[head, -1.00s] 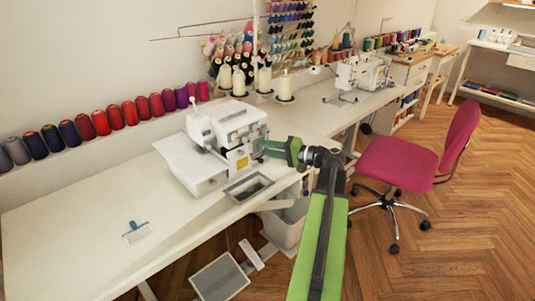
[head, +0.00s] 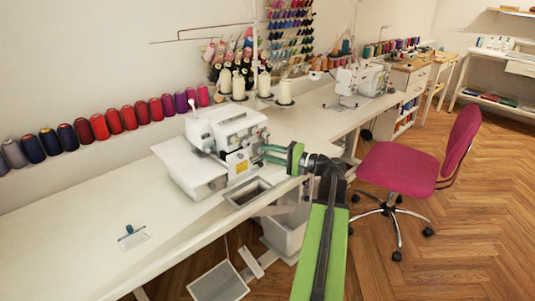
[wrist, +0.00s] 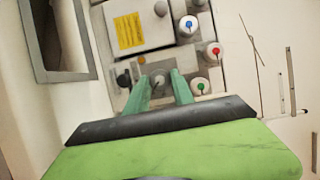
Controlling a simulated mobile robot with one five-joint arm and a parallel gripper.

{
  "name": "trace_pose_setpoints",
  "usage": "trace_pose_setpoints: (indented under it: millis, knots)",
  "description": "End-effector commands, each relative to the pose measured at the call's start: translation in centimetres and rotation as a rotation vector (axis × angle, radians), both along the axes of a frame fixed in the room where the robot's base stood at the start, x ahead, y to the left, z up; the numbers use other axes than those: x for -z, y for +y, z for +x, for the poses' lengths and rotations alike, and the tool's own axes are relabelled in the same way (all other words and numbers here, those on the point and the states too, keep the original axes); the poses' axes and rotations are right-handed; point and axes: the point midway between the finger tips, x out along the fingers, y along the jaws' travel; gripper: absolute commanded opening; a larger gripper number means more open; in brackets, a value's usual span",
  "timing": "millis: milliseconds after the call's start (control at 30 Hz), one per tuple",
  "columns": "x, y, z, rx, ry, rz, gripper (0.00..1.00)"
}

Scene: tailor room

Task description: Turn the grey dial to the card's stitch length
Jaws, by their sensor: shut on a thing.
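The white sewing machine (head: 225,140) stands on the long white table. In the wrist view its front (wrist: 175,55) carries several knobs: blue-marked (wrist: 188,25), red-marked (wrist: 210,52), green-marked (wrist: 200,87) and a grey dial (wrist: 158,83). The grey dial lies between my two green fingertips, and my gripper (wrist: 161,84) is shut on it. Its marks are too small to read. In the head view my gripper (head: 266,153) meets the machine's right side. The card (head: 134,240), with a blue clip, lies on the table at left; its writing is not legible.
A rectangular opening (head: 248,191) is in the white table (head: 70,225) in front of the machine. Thread cones (head: 238,86) stand behind it. A pink chair (head: 397,163) stands right of my arm, and a grey bin (head: 284,232) is under the table.

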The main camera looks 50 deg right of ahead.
Motion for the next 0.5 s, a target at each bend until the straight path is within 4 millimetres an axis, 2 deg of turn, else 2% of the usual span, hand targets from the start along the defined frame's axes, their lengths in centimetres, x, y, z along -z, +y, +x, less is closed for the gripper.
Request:
trace_pose_setpoints:
  millis: [33,200,500]
  knots:
    - [0.06,-0.01,-0.04,0.000,0.002,-0.001,0.30]
    - [0.04,-0.01,-0.03,0.000,0.001,-0.001,0.51]
    - [0.01,-0.08,-0.16,0.001,0.000,-0.001,0.51]
